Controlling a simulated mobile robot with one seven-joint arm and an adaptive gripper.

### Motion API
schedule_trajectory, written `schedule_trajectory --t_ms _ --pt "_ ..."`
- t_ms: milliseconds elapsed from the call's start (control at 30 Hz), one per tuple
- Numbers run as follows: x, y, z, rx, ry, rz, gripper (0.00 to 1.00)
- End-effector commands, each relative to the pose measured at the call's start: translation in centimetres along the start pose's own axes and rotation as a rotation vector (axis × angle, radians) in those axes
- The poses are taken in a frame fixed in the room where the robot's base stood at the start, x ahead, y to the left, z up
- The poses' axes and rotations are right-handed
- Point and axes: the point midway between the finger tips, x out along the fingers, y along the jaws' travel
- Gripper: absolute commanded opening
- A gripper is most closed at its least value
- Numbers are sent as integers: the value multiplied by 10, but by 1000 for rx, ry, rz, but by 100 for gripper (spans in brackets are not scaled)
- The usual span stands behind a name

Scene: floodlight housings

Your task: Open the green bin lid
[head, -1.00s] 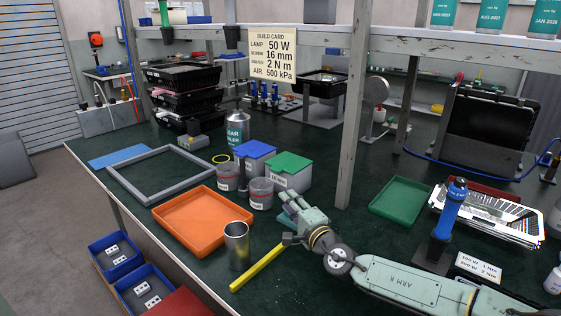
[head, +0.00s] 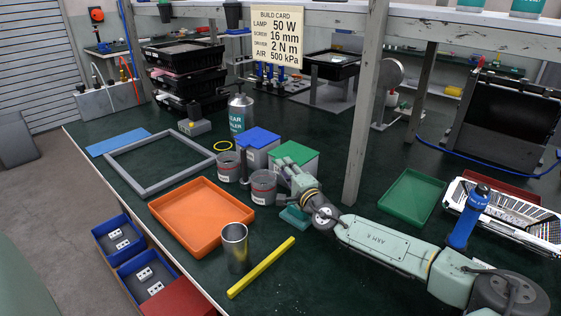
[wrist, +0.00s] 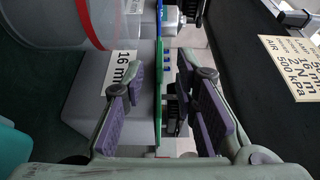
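The grey bin with the green lid (head: 301,157) stands near the middle of the bench in the head view. Its lid looks flat and closed. In the wrist view the green lid (wrist: 158,75) shows edge-on as a thin upright strip, beside the grey bin wall (wrist: 90,115) with its "16 mm" label. My gripper (head: 284,167) is at the bin's front, also seen in the wrist view (wrist: 160,95). Its purple-padded fingers are open, one on each side of the lid edge in that view. I cannot tell whether they touch it.
A blue-lidded bin (head: 259,138) stands just left of the green one. Two clear jars (head: 263,187) stand in front. A teal block (head: 294,217) lies under my wrist. A shelf post (head: 363,120) rises close on the right, with a green tray (head: 411,198) beyond.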

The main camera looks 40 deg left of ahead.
Motion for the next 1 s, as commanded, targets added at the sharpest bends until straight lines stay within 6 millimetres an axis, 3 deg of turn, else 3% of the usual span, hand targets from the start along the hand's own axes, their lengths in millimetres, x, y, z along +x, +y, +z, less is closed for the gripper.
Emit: schedule_trajectory --t_ms 233,600,1000 --pt "31 0 0 2 0 1 27" --pt "36 1 0 1 1 1 27" --pt "36 1 0 1 1 1 0"
